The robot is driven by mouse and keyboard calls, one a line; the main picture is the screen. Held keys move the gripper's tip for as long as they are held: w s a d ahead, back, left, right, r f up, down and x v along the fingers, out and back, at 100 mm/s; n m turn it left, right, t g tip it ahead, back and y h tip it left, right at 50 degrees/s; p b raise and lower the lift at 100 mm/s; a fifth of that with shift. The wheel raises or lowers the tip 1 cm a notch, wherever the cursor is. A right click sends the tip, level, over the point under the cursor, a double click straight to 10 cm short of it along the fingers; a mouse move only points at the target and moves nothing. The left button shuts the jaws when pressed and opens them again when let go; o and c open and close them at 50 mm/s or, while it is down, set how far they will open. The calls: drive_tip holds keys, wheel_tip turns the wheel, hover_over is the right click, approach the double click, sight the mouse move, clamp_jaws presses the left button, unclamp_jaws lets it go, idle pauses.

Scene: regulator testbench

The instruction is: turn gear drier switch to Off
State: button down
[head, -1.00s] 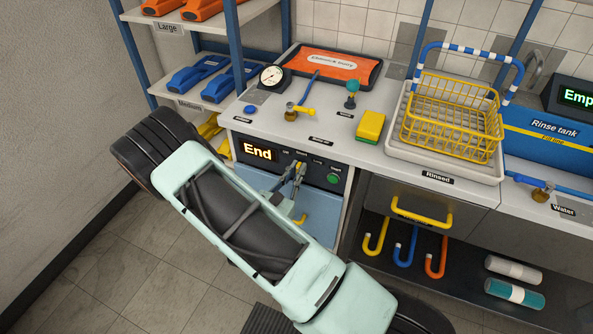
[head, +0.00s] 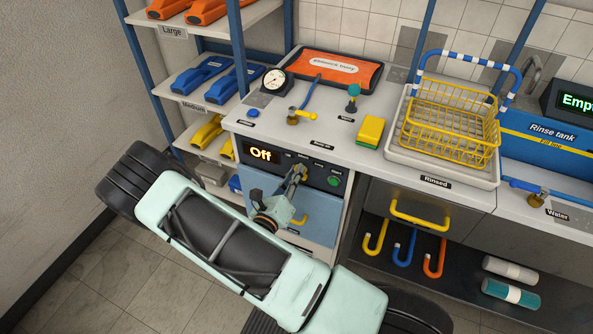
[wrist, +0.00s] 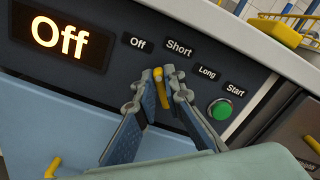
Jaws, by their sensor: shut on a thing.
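The gear drier panel (head: 318,170) sits under the counter edge, and its display (head: 261,155) reads "Off". In the wrist view the display (wrist: 59,40) also reads "Off", with the labels Off, Short, Long and Start to its right. The yellow switch (wrist: 158,82) stands below the Off and Short labels, between my fingers. My gripper (wrist: 158,88) is shut on the switch, one finger on each side. In the head view my gripper (head: 297,172) reaches the panel from below. The switch's base is partly hidden by the fingers.
A green Start button (wrist: 220,109) is right of the switch. A blue drawer front with a yellow handle (wrist: 53,167) lies below the panel. The counter above holds a gauge (head: 275,80), a yellow-green sponge (head: 370,132) and a yellow wire basket (head: 450,125).

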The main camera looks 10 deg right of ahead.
drive_tip(key=shift+a+f+n, duration=0.1)
drive_tip(key=shift+n, duration=1)
drive_tip(key=c, duration=2)
unclamp_jaws()
drive_tip(key=v, duration=1.2)
